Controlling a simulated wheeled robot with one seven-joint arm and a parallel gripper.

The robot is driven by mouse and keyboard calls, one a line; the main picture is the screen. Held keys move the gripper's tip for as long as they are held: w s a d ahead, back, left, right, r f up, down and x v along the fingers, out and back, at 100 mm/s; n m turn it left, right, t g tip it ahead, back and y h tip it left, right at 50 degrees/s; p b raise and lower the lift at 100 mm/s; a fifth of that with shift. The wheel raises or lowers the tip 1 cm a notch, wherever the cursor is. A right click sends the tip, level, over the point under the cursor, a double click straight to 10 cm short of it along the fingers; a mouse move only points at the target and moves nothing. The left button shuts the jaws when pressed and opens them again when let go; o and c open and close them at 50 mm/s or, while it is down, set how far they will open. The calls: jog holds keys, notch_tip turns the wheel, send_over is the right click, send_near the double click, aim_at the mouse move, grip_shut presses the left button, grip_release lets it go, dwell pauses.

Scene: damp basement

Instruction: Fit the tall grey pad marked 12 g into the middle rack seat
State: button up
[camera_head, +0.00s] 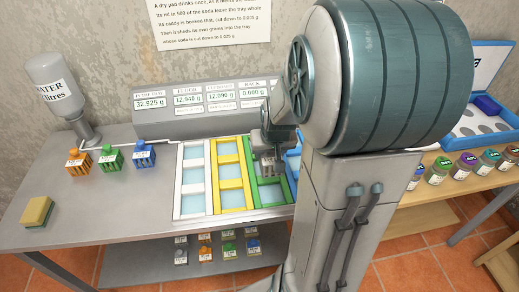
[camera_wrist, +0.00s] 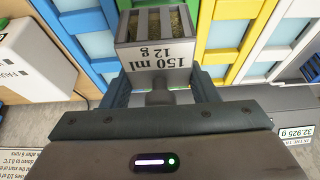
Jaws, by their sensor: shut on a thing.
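My gripper (camera_wrist: 160,93) is shut on the tall grey pad (camera_wrist: 157,62), an open slotted grey holder with a yellowish filling, marked 150 ml and 12 g. In the head view my gripper (camera_head: 268,140) holds the grey pad (camera_head: 268,166) over the green frame (camera_head: 270,197). Whether the pad touches the frame cannot be told. White (camera_head: 179,190), yellow (camera_head: 232,183), green and blue (camera_head: 294,165) frames lie side by side on the bench, with pale blue openings. My arm hides much of the blue frame. Which seats belong to the rack is unclear.
A grey readout console (camera_head: 200,118) stands behind the frames; its rack display reads 0.000 g. Orange (camera_head: 78,161), green (camera_head: 111,158) and blue (camera_head: 144,154) caddies stand left, near a water bottle (camera_head: 58,90). A yellow sponge (camera_head: 37,212) lies front left. Jars (camera_head: 438,170) stand right.

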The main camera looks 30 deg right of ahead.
jog(key=w+f, duration=0.1)
jog(key=w, duration=0.1)
jog(key=w+d+f, duration=0.1)
jog(key=w+f, duration=0.2)
jog(key=w, duration=0.2)
jog(key=shift+w+d+f, duration=0.1)
jog(key=shift+d+f, duration=0.2)
jog(key=shift+d, duration=0.1)
jog(key=shift+f, duration=1.95)
jog(key=shift+f, duration=0.15)
jog(key=o, duration=1)
